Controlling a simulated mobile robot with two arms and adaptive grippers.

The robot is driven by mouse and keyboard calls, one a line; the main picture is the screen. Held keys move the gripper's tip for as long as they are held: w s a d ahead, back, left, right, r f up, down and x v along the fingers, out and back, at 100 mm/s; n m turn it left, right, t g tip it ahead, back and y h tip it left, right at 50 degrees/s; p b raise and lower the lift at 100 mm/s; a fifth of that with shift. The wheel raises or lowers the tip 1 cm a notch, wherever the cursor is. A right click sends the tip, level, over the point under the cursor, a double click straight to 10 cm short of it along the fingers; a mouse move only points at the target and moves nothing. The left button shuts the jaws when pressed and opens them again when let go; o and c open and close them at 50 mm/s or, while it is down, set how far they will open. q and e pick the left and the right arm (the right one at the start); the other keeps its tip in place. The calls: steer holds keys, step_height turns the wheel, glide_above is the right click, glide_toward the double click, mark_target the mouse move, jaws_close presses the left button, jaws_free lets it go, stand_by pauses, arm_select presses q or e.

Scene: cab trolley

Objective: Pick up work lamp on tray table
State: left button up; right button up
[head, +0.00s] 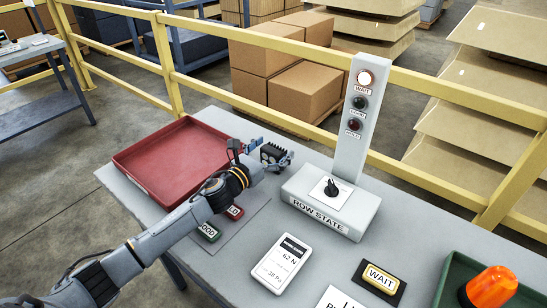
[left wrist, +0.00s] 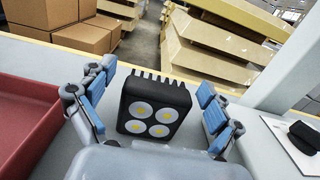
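The work lamp (head: 273,155) is a small black block with fins on top, standing on the grey tray table (head: 240,270) just right of the red tray. In the left wrist view the lamp (left wrist: 155,112) shows four round white lights with yellow centres facing me. My left gripper (head: 269,151) is open, with its blue-padded fingers on either side of the lamp. In the left wrist view, gaps show between the lamp and both fingers of the left gripper (left wrist: 154,92). The lamp's lower edge is partly hidden by the gripper's body. My right gripper is not in view.
A red tray (head: 125,165) lies left of the lamp. A signal post labelled ROW STATE (head: 345,130) stands close on the right. A white force meter (head: 283,262), a WAIT button box (head: 380,281) and a green tray with an orange beacon (head: 490,288) are nearer me. A yellow rail runs behind.

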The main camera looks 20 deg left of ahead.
arm_select(q)
steer(key=c, duration=1.1)
steer(key=shift+c, duration=1.2)
steer(key=shift+r, duration=0.15)
